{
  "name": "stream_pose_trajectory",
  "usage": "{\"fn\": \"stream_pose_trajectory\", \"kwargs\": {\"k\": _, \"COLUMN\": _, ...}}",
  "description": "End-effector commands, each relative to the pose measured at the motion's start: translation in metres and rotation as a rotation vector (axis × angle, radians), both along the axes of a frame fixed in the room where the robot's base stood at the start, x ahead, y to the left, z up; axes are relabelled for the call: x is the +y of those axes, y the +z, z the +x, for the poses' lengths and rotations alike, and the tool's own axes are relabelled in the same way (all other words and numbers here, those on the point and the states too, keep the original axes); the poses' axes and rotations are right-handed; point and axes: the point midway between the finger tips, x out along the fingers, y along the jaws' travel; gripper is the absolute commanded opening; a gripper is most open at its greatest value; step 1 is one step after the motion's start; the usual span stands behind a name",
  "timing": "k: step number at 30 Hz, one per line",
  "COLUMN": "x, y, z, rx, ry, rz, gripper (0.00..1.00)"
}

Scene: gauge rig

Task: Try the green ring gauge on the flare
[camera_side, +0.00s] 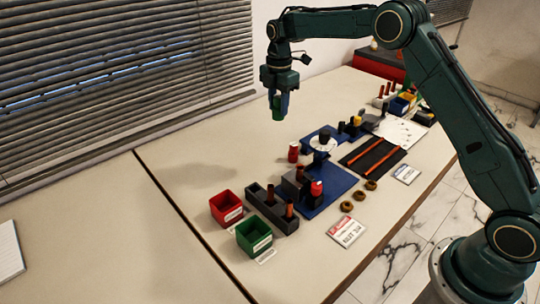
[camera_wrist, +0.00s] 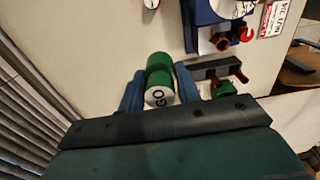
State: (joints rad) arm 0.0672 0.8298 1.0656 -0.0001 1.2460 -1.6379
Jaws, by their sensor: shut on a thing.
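My gripper (camera_side: 278,104) is shut on the green gauge (camera_side: 278,115), held in the air above the back of the table, clear of the fixtures. In the wrist view the green gauge (camera_wrist: 158,70) is a thick green cylinder between my blue fingers, with a white end face marked "GO"; its bore is not visible. Several copper-coloured tubes stand about. Some are in a dark grey rack (camera_side: 262,209), and one red-topped piece (camera_side: 316,188) is on a blue base plate (camera_side: 335,186). I cannot tell which one is the flare.
A red bin (camera_side: 227,207) and a green bin (camera_side: 254,236) stand at the front left. Orange rods (camera_side: 378,160) lie on a black mat, with brass rings (camera_side: 357,195) nearby. A red bottle-like piece (camera_side: 293,152) stands behind the rack. The table's left half is mostly clear.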

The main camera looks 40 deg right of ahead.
Motion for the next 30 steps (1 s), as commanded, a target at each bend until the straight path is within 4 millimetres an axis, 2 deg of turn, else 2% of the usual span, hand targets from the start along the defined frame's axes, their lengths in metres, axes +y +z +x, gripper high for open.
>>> {"fn": "stream_pose_trajectory", "kwargs": {"k": 11, "x": 0.0, "y": 0.0, "z": -0.001, "rx": 0.0, "ry": 0.0, "rz": 0.0, "gripper": 0.08}}
{"fn": "stream_pose_trajectory", "kwargs": {"k": 17, "x": 0.003, "y": -0.003, "z": -0.008, "rx": 0.001, "ry": 0.0, "rz": 0.0, "gripper": 0.08}}
{"fn": "stream_pose_trajectory", "kwargs": {"k": 23, "x": 0.009, "y": -0.009, "z": -0.026, "rx": 0.001, "ry": 0.001, "rz": 0.0, "gripper": 0.08}}
{"fn": "stream_pose_trajectory", "kwargs": {"k": 30, "x": 0.017, "y": -0.02, "z": -0.057, "rx": 0.002, "ry": 0.001, "rz": 0.0, "gripper": 0.08}}
